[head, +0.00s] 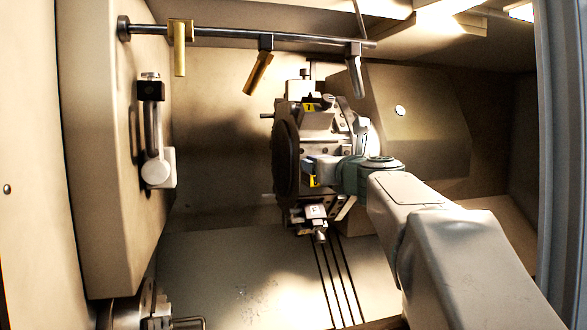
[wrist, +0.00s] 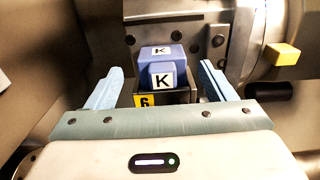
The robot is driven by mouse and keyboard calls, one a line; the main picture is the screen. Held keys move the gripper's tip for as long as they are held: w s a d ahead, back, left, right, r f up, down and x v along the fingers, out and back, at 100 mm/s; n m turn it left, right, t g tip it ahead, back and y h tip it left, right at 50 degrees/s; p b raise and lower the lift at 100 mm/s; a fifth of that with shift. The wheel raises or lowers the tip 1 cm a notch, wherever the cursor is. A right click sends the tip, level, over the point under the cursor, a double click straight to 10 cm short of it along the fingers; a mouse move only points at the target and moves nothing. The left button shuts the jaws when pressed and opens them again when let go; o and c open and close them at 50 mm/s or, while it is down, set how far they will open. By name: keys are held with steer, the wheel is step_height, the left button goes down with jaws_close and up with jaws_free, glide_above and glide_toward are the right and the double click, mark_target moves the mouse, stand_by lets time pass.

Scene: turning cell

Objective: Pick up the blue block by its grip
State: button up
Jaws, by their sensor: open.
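The blue block (wrist: 160,53) sits in a dark holder (wrist: 182,97) with a yellow "6" label, in the wrist view. A narrower blue part with a white "K" label projects from its front, and a second "K" is on its top. My gripper (wrist: 160,70) is open, with one pale blue finger on each side of the block. Gaps show between the fingers and the block. In the head view my gripper (head: 322,168) is at the front of the tool turret (head: 285,150); I cannot make out the block clearly there.
A rail (head: 230,35) with several hanging nozzles runs above the turret. A lower tool holder (head: 316,213) projects beneath my gripper. A yellow block (wrist: 284,54) is to the right in the wrist view. The grooved floor (head: 240,265) below has open room.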

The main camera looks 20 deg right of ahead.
steer(key=shift+w+d+f, duration=0.1)
steer(key=shift+w+f, duration=0.1)
steer(key=shift+w, duration=1.6)
steer(key=c, duration=1.2)
steer(key=shift+r+p, duration=0.15)
steer(key=shift+p, duration=0.15)
